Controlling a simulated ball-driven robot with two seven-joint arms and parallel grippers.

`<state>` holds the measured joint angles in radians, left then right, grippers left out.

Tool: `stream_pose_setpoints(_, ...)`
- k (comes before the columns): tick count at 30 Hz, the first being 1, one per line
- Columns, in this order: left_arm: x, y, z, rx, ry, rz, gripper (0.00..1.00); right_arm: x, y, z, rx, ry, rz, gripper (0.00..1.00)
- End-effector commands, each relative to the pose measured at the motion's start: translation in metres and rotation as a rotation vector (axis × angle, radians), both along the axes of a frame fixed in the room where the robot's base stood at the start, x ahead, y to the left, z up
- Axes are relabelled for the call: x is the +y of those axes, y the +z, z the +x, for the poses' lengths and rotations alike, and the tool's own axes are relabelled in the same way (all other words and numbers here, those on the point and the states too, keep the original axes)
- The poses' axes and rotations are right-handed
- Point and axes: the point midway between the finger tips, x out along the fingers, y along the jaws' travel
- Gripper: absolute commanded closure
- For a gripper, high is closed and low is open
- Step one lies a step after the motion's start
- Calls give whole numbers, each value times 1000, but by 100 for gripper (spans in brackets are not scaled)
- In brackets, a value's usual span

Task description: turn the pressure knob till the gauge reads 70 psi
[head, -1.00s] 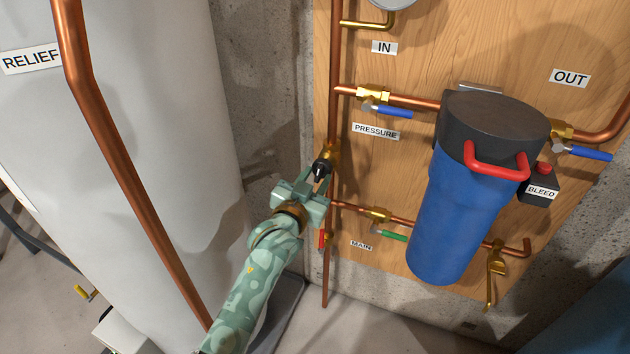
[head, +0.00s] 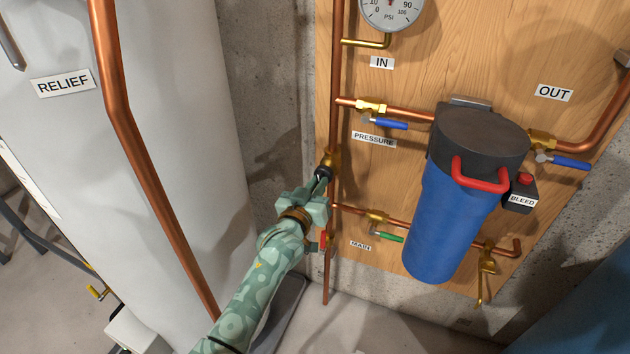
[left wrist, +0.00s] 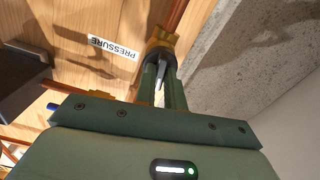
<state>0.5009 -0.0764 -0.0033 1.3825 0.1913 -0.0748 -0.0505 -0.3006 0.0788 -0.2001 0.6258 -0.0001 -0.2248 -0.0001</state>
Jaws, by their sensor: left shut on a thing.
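The pressure knob (head: 322,172) is a small black knob on a brass regulator body (head: 332,158) on the vertical copper pipe, left of the PRESSURE label (head: 374,139). My left gripper (head: 319,180) is shut on the knob and hides part of it. In the left wrist view the fingers (left wrist: 163,88) reach up to the brass body (left wrist: 162,40); the knob itself is mostly hidden there. The gauge (head: 392,12) is cut off at the top of the head view. Its 10, 0, 90 and 100 marks show; its reading cannot be told. My right gripper is not in view.
A blue filter housing (head: 445,225) with a red handle stands on the wooden panel (head: 435,50) at right. Blue-handled valves (head: 388,124) and a green-handled one (head: 390,237) sit nearby. A white tank (head: 185,110) and a copper relief pipe (head: 150,175) flank my arm at left.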

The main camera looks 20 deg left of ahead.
Motion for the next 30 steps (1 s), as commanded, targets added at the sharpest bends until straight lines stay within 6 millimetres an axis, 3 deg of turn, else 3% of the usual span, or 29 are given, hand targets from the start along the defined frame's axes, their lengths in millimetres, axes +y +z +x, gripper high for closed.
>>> stream_pose_setpoints(12,0,2,-1,15,0,-393,100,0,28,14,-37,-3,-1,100)
stream_pose_setpoints(30,0,-2,-1,34,0,-905,100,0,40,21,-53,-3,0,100)
